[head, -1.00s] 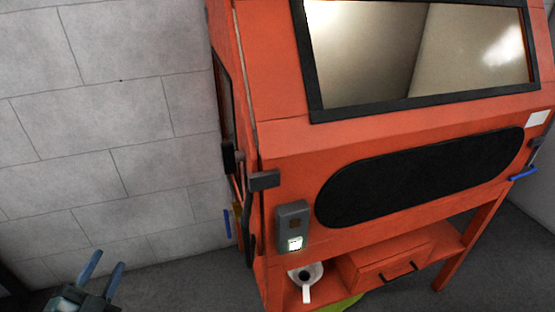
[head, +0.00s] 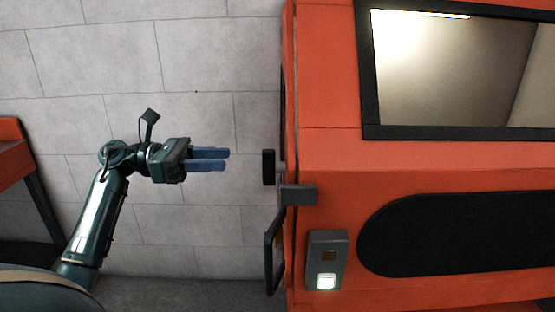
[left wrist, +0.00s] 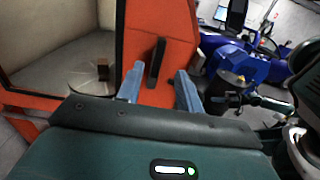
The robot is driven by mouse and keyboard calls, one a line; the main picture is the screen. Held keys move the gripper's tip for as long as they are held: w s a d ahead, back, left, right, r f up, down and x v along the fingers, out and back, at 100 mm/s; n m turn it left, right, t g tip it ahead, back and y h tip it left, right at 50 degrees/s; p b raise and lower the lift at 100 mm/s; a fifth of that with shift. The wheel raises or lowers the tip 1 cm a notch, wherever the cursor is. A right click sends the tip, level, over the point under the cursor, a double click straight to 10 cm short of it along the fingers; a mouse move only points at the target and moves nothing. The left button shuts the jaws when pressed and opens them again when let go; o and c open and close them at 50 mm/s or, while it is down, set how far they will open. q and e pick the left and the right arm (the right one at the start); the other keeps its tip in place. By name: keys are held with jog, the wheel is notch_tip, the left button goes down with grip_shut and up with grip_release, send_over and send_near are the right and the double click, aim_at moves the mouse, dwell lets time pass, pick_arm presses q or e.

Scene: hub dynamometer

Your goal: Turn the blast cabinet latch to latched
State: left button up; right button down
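The orange blast cabinet (head: 325,150) fills the right of the head view. A black upright bar, which looks like the latch (head: 268,167), sticks out from its left side. In the left wrist view the latch (left wrist: 156,62) stands nearly upright, slightly tilted, on an orange panel beside a window. My left gripper (head: 227,159) is left of the latch in the head view, with its blue fingers pointing at it, apart from it. In the left wrist view my left gripper (left wrist: 158,80) is open, with the latch showing between its fingers. My right gripper is not in view.
A grey block (head: 298,195) sits on the cabinet's front corner, above a switch box (head: 326,260) with a lit button. A dark loop handle (head: 273,255) juts from the left side. An orange bench (head: 12,155) stands far left. The space before the grey wall is free.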

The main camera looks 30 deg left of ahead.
pick_arm(q)
jog(key=p, duration=0.2)
send_over(268, 185)
jog(key=shift+w+a, duration=0.2)
jog(key=shift+w, duration=0.15)
grip_shut()
